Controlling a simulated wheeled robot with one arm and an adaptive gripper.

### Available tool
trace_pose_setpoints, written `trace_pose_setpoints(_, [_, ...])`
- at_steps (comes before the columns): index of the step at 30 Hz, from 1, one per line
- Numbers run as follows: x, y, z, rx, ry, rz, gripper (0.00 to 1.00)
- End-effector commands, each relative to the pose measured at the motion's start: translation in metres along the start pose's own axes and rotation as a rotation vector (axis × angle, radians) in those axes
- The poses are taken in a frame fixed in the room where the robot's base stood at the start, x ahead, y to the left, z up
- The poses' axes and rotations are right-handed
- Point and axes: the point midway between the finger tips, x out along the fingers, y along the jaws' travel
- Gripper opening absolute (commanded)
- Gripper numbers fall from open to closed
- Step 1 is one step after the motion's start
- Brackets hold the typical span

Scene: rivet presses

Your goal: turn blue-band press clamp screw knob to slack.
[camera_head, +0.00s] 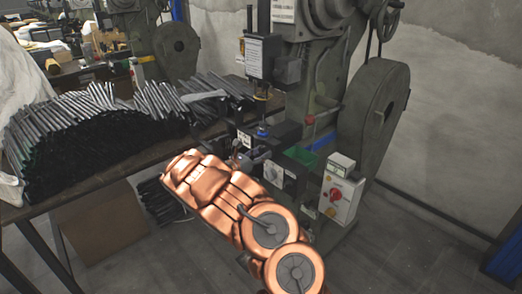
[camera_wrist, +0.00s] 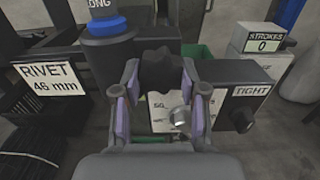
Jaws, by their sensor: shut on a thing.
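The dark, lobed clamp screw knob (camera_wrist: 160,72) is in the middle of the wrist view, between my two fingers. My gripper (camera_wrist: 160,84) is shut on it, with a finger pad against each side. The blue band (camera_wrist: 107,26) is on a dark cylinder just left of the knob; it also shows in the head view (camera_head: 262,132). A plate marked TIGHT (camera_wrist: 250,91) is right of the knob. A pale plate (camera_wrist: 160,106) behind the fingers has lettering mostly hidden. In the head view my gripper (camera_head: 249,160) reaches the front of the press (camera_head: 327,75); the knob is hard to make out there.
A control box with a red switch (camera_head: 341,195) stands right of my arm. A green bin (camera_head: 301,155) is close by. Metal rods (camera_head: 75,125) are piled on the left table.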

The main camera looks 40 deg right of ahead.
Motion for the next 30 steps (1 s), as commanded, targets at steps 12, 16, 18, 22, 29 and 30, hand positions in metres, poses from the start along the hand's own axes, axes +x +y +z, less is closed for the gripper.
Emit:
trace_pose_setpoints(12, [-0.0004, 0.0000, -0.0001, -0.141, 0.000, 0.001, 0.07])
trace_pose_setpoints(16, [-0.0003, -0.0001, -0.0005, -0.151, 0.000, 0.001, 0.07])
trace_pose_setpoints(18, [-0.0003, -0.0001, -0.0005, -0.152, 0.000, 0.001, 0.07])
trace_pose_setpoints(22, [-0.0003, -0.0002, -0.0007, -0.152, 0.000, 0.001, 0.07])
trace_pose_setpoints(29, [-0.0002, -0.0003, -0.0006, -0.151, 0.000, 0.000, 0.52])
trace_pose_setpoints(30, [-0.0002, -0.0003, -0.0005, -0.151, 0.000, 0.000, 0.57])
